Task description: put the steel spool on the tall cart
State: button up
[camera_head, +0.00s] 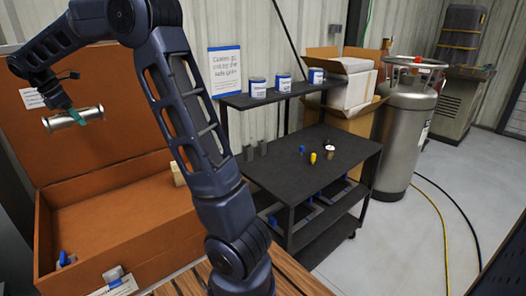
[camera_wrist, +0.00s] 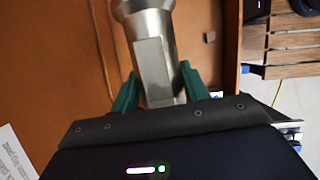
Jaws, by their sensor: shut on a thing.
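The steel spool (camera_head: 58,122) is a short shiny cylinder with flared ends. My gripper (camera_head: 76,117), with green fingers, is shut on it and holds it level in front of the raised lid of an orange chest. In the wrist view the spool (camera_wrist: 153,60) sits between the two fingers of my gripper (camera_wrist: 155,90); its lower end is partly hidden. The tall cart (camera_head: 345,150) is black with several levels and stands right of my arm, well away from the spool. My arm hides part of the cart's left side.
The open orange chest (camera_head: 45,240) holds a few small items. Several blue-and-white cans (camera_head: 284,82) stand on the cart's raised back shelf. Small blue, yellow and white items lie on its main top, which has bare room. A steel tank (camera_head: 405,130) and cardboard boxes (camera_head: 325,100) stand beyond it.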

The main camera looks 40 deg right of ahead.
aim_at(290, 176)
jog(key=d+m+g+y, duration=0.2)
jog(key=d+m, duration=0.8)
jog(key=d, duration=3.3)
jog(key=s+d+m, duration=0.1)
jog(key=s+d, duration=0.3)
jog(key=d, duration=0.2)
jog(key=s+d+m+g, duration=0.1)
jog(key=s+d+m, duration=0.1)
jog(key=d, duration=0.5)
jog(key=s+d+m+g, duration=0.1)
jog(key=s+d, duration=0.4)
jog(key=d, duration=0.1)
jog(key=shift+s+d+f+y, duration=0.2)
jog(key=shift+s+d+y, duration=0.1)
jog(key=s+d+m+y, duration=0.2)
jog(key=s+d+m, duration=0.3)
jog(key=s+d, duration=1.05)
jog(key=shift+g, duration=0.4)
jog(key=f, duration=1.2)
jog(key=a+f, duration=0.1)
jog(key=f, duration=1.2)
jog(key=a+f, duration=0.1)
jog(key=f, duration=1.2)
jog(key=shift+s, duration=0.35)
jog(key=shift+f, duration=0.1)
jog(key=o, duration=1.3)
